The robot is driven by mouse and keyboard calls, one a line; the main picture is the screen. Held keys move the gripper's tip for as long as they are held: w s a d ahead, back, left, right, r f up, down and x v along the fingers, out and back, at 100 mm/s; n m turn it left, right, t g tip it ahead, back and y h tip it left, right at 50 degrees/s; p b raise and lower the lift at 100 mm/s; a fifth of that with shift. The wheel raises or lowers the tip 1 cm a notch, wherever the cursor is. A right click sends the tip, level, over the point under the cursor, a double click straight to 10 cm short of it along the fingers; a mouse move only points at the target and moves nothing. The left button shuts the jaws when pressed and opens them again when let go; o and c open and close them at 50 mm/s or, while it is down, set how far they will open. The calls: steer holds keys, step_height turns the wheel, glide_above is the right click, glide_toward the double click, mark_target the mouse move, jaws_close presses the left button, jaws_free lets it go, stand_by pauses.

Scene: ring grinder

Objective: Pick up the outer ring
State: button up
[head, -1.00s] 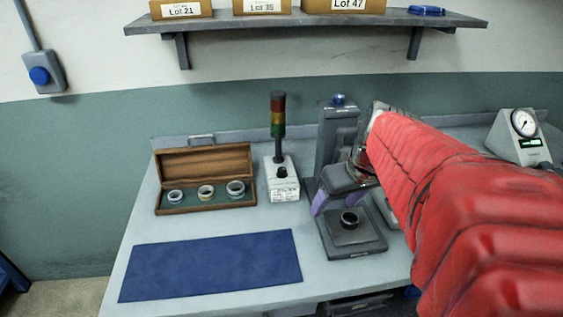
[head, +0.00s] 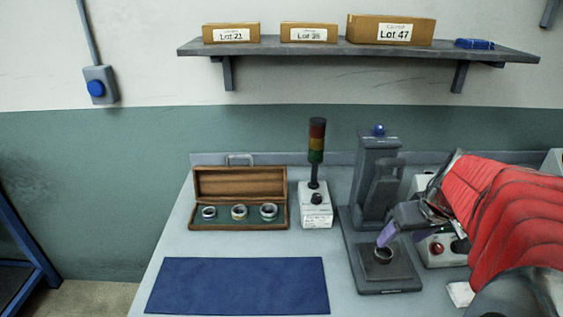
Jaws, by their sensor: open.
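A small dark ring (head: 383,257) stands on the square grey plate of the press-like stand (head: 376,185). I take it for the outer ring. My gripper (head: 399,241) comes in from the right under my red-sleeved arm. Its purple fingers are apart and point down, with nothing seen between them. The left fingertip is just above the ring's upper edge in the picture. I cannot tell whether it touches. The right finger is partly hidden by the gripper body. Three more metal rings, one of them this lighter ring (head: 239,212), sit in an open wooden case (head: 240,184).
A signal tower on a white box (head: 315,208) stands between case and stand. A blue mat (head: 238,285) lies bare at the front left. A grey box with a red button (head: 437,248) is behind my gripper. A shelf (head: 350,54) with cartons hangs above.

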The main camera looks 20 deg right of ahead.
glide_toward(381, 255)
steer(key=shift+w+a+f, duration=0.1)
steer(key=shift+w+f, duration=0.05)
steer(key=shift+f, duration=0.3)
steer(key=shift+x, duration=2.6)
steer(key=shift+w+r, duration=0.1)
steer(key=shift+w, duration=0.05)
steer(key=shift+c, duration=0.2)
steer(key=c, duration=1.3)
steer(key=shift+o, duration=0.2)
steer(key=shift+r, duration=0.1)
step_height(381, 255, up, 10)
